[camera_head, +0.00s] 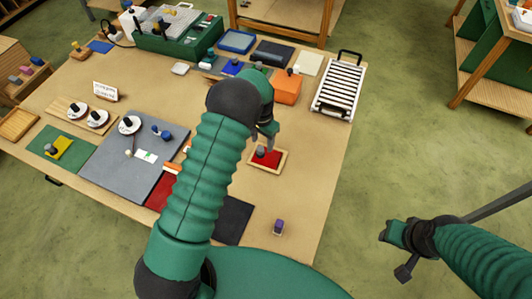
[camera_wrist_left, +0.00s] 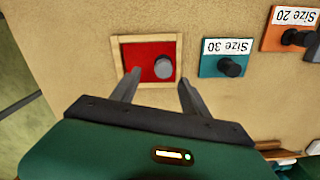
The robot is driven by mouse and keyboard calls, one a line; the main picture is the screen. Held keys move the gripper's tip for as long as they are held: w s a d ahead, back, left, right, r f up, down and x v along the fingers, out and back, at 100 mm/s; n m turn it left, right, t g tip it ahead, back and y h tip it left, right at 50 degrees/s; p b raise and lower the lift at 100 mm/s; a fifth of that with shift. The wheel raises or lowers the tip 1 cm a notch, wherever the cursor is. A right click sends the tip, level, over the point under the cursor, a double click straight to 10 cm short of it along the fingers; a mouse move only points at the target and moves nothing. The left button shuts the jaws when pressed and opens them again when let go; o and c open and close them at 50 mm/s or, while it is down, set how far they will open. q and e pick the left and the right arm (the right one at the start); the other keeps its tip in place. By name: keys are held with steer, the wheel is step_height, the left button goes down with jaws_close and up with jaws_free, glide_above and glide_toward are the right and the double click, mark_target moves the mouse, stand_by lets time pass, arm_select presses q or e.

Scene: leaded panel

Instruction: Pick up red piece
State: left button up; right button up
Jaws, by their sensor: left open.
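The red piece (camera_head: 272,160) is a flat red square with a grey knob, lying inside a light wooden frame (camera_head: 283,161) on the table. In the left wrist view the red piece (camera_wrist_left: 138,54) fills the frame (camera_wrist_left: 118,56), and its knob (camera_wrist_left: 163,67) stands right of centre. My left gripper (camera_head: 263,136) is open and empty, close to the frame. In the left wrist view its fingertips (camera_wrist_left: 158,79) lie apart, across the near side of the frame, with the knob between them in the picture. My right gripper (camera_head: 393,234) is off the table at the right; its jaws are unclear.
A teal "Size 30" piece (camera_wrist_left: 222,65) and an orange "Size 20" piece (camera_wrist_left: 284,36), both knobbed, lie right of the frame in the wrist view. A white rack (camera_head: 339,88) stands at the back right. A small purple block (camera_head: 278,227) lies near the front edge. Table right of the frame is clear.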

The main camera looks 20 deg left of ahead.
mark_target(260, 149)
arm_select(q)
steer(key=f+p, duration=0.1)
steer(key=f, duration=0.2)
steer(key=s+f+p, duration=0.1)
steer(key=shift+a+f+p, duration=0.2)
steer(key=shift+a+p, duration=0.05)
steer(key=shift+p, duration=0.05)
steer(key=shift+a+f, duration=0.1)
steer(key=shift+f, duration=0.2)
steer(key=shift+w, duration=0.15)
steer(key=shift+c, duration=0.2)
steer(key=shift+w+f, duration=0.1)
steer(key=c, duration=0.5)
jaws_close()
